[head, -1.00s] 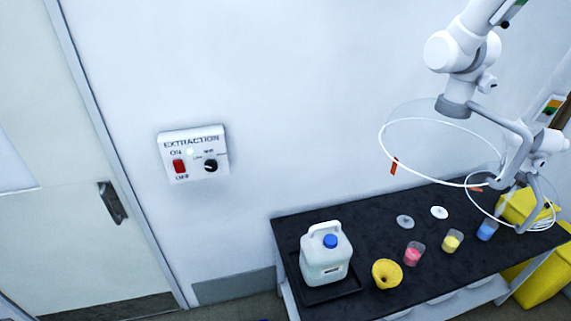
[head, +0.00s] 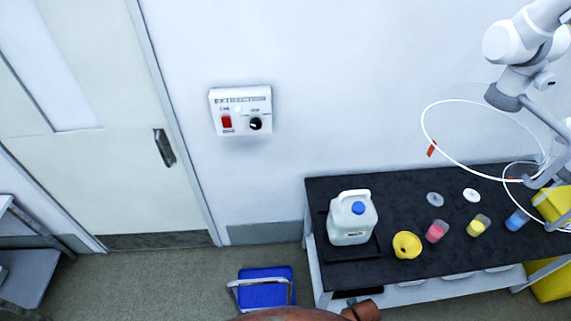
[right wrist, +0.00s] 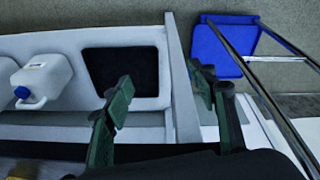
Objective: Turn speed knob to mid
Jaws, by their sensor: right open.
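The speed knob (head: 255,124) is a small black round knob at the lower right of the white wall box (head: 240,98) marked EXTRACTION, in the head view. A red switch (head: 226,121) sits to its left on the same box. The knob's exact pointer setting is too small to read. My right gripper (right wrist: 160,78) shows in the right wrist view with its two green fingers spread apart and nothing between them; the wall box is not in that view. My left gripper is not in view.
A black-topped bench (head: 320,195) holds a jug (head: 352,225), a yellow funnel (head: 407,245) and several coloured cups. A white jointed extraction arm (head: 520,75) with a clear hood hangs above its right side. A blue folding seat (head: 265,273) stands on the floor below the box.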

